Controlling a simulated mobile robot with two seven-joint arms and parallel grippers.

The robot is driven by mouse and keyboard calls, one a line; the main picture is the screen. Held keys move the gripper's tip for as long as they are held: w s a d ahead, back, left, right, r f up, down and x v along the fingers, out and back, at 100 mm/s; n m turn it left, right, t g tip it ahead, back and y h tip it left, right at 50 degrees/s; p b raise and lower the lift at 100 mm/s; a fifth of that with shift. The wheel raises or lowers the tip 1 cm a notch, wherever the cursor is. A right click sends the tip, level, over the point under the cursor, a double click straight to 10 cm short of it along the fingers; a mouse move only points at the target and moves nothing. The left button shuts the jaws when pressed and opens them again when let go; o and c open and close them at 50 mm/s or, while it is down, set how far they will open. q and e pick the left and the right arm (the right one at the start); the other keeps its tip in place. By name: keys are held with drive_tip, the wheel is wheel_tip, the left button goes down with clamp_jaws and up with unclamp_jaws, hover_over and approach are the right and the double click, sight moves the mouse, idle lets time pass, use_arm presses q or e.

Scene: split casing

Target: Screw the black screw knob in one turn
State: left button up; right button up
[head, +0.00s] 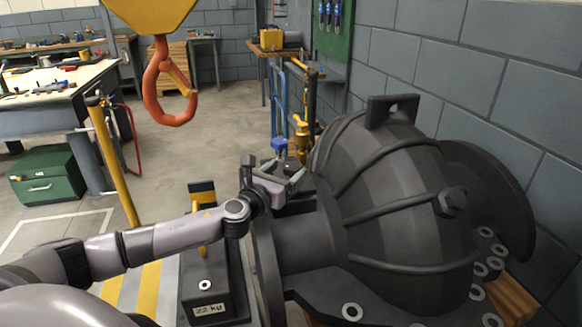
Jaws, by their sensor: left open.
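My left gripper (284,173) is in the middle of the head view, at the end of my arm from the left. Its jaws are apart, just left of the big dark casing (400,185) and above its neck. A small dark part shows just beyond the fingertips; I cannot tell whether it is the screw knob or whether the jaws touch it. A black hexagonal bolt-like head (450,202) sticks out on the casing's right side, well apart from the gripper. My right gripper is not in view.
An orange crane hook (170,85) hangs at upper left. A yellow post (112,160) stands left of my arm. A dark block marked 22 kg (208,290) is below my forearm. A grey block wall (520,120) closes the right. Open floor lies behind the hook.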

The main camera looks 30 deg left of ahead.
use_arm(q)
drive_tip(key=shift+s+d, duration=0.15)
drive_tip(key=shift+s, duration=1.6)
drive_tip(key=shift+d, duration=0.15)
